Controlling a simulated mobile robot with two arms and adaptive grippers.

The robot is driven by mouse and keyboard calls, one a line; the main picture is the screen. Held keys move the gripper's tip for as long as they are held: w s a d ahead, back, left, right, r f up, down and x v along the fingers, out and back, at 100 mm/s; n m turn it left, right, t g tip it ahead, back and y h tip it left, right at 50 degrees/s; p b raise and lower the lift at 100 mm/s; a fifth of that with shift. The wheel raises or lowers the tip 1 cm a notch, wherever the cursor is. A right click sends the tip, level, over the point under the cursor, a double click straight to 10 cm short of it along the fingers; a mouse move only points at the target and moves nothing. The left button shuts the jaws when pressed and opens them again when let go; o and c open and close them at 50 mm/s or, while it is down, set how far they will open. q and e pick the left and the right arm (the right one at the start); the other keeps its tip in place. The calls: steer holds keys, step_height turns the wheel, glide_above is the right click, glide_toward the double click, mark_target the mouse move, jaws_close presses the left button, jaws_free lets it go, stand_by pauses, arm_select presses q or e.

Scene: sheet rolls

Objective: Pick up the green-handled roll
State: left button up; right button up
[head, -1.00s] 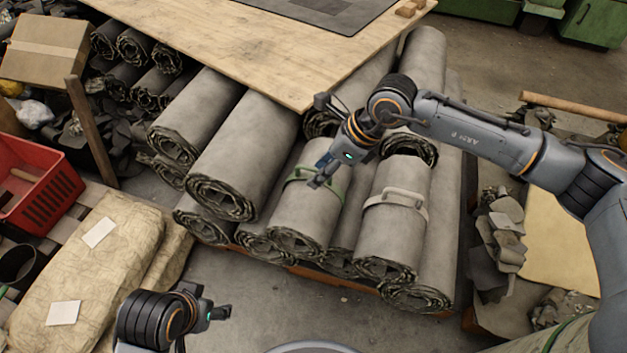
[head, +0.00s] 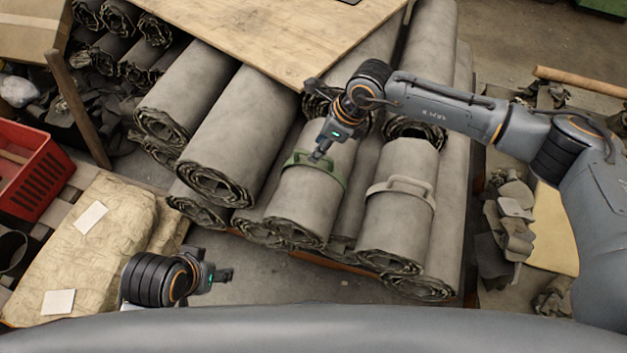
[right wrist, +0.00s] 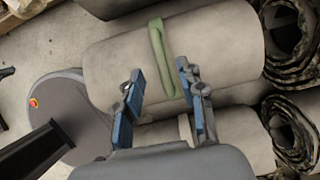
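The green-handled roll (head: 305,205) is a grey sheet roll lying on top of the stack in the middle of the head view, with a green strap handle (head: 333,176) across it. My right gripper (head: 319,155) is over this roll, right by the handle. In the right wrist view my right gripper (right wrist: 159,72) is open, its two blue-padded fingers apart with the green handle (right wrist: 158,50) ahead of and partly between them. I see nothing held. My left gripper (head: 224,276) is low at the left, away from the rolls; its finger opening is too small to judge.
A similar roll with a pale handle (head: 395,220) lies just to the right. More grey rolls (head: 235,140) lie to the left and below. A wooden tabletop (head: 250,35) overhangs the back of the stack. A red crate (head: 45,185) and wrapped sacks (head: 75,245) stand at left.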

mark_target(313, 177)
steer(key=b+x, duration=0.1)
steer(key=x, duration=0.3)
steer(key=shift+w+d+f, duration=0.1)
steer(key=shift+f, duration=0.4)
jaws_close()
arm_select(q)
steer(key=w, duration=0.1)
steer(key=w+d+t, duration=0.1)
steer(key=w, duration=0.1)
steer(key=w+t, duration=0.1)
steer(key=shift+w+d+r+h, duration=0.2)
steer(key=shift+w+r+h, duration=0.1)
steer(key=shift+w+r, duration=0.05)
arm_select(e)
steer(key=shift+w+a+r, duration=0.25)
steer(key=shift+r, duration=0.1)
